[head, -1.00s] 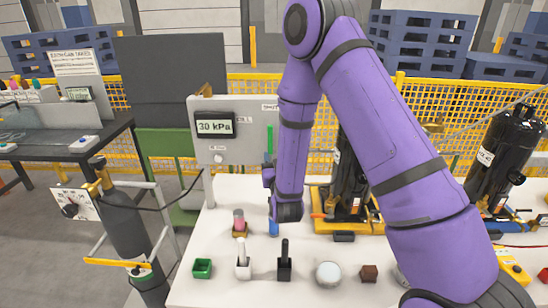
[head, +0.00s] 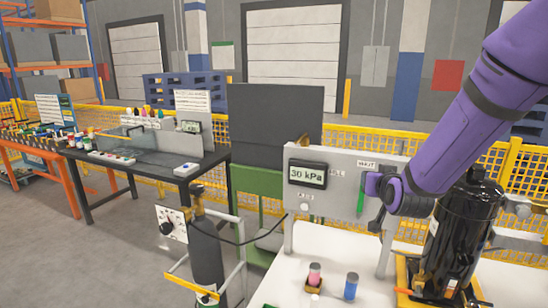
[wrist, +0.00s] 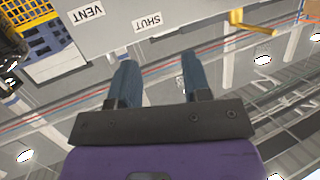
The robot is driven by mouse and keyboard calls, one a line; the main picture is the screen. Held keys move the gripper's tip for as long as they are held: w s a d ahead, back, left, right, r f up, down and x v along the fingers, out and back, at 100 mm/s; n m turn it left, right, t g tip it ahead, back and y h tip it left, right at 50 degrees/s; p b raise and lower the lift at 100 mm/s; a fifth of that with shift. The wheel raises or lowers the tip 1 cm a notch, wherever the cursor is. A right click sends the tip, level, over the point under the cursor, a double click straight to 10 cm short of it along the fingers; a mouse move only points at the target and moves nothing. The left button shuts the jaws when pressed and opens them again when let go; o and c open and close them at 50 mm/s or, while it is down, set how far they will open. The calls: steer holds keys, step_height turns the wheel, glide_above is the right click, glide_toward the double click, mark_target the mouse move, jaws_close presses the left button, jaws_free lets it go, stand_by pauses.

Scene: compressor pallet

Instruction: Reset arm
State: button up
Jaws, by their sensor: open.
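My purple arm enters from the right in the head view, bent over the white table (head: 335,265). My gripper (wrist: 155,75) shows in the wrist view with two blue fingers apart and nothing between them. It points up toward the grey panel (wrist: 180,30), whose labels SHUT and VENT look upside down there. In the head view my arm's end covers the right part of the grey panel (head: 325,205), close to a green strip; the fingers are hard to make out there.
A display (head: 308,174) on the panel reads 30 kPa. A black compressor (head: 460,235) stands on the right of the table. Small pink (head: 314,274) and blue (head: 351,286) items stand near the front. A grey cylinder (head: 207,255) stands left. Yellow fencing (head: 375,141) runs behind.

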steer(key=s+d+r+g, duration=0.1)
steer(key=s+r+g, duration=0.2)
steer(key=s, duration=0.8)
steer(key=s+d+r+n+g, duration=0.1)
steer(key=s+r+g, duration=0.2)
steer(key=s, duration=0.8)
steer(key=s+d+r+g, duration=0.2)
steer(key=s+r+g, duration=0.1)
steer(key=s, duration=0.9)
steer(key=shift+r+g+y, duration=0.3)
steer(key=shift+r+g, duration=0.1)
steer(key=shift+r, duration=0.35)
